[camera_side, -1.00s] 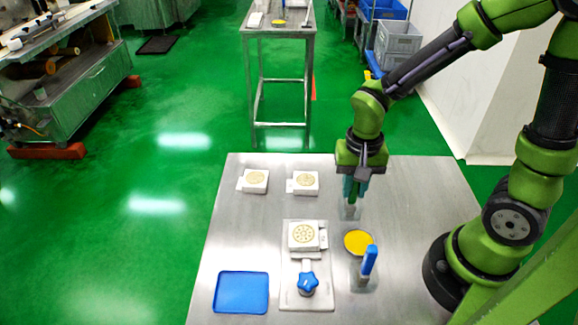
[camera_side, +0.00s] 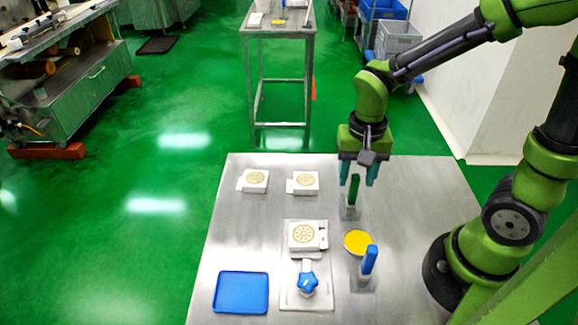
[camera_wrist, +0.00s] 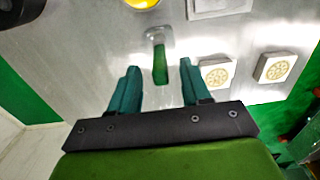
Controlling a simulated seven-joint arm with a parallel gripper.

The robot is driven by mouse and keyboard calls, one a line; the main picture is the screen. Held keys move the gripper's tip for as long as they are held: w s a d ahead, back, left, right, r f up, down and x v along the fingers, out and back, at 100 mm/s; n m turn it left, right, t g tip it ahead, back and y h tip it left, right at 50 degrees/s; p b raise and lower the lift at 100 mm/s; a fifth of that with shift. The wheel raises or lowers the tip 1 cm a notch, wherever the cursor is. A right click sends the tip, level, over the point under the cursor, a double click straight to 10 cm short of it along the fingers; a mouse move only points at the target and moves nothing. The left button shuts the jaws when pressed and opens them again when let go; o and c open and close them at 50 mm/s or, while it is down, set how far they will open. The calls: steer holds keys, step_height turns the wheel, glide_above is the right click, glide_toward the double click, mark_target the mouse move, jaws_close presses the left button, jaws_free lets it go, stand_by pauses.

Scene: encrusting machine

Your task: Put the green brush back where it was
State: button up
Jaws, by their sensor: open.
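The green brush (camera_side: 353,189) stands upright in a clear holder (camera_side: 349,211) near the back right of the steel table. In the wrist view the green brush (camera_wrist: 160,62) shows between and beyond my fingers, with its holder (camera_wrist: 158,35) at its far end. My gripper (camera_side: 358,172) is open and empty just above the brush, its two teal fingers apart. In the wrist view my gripper (camera_wrist: 157,80) also shows open, with no finger touching the brush that I can see.
A blue-handled brush (camera_side: 369,260) stands in a similar holder toward the front. White molds (camera_side: 305,183) sit to the left, a press with a blue knob (camera_side: 308,283) and blue tray (camera_side: 241,292) further front.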

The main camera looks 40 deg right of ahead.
step_height(320, 180, up, 8)
steer(key=shift+r, duration=0.25)
steer(key=s+r+n+t+y, duration=0.2)
steer(key=s+r+n+t, duration=0.1)
steer(key=r+n+t, duration=0.2)
steer(key=shift+d+r+t, duration=0.15)
steer(key=shift+r+t, duration=0.4)
steer(key=shift+t, duration=0.55)
steer(key=shift+o, duration=0.2)
steer(key=shift+s, duration=0.1)
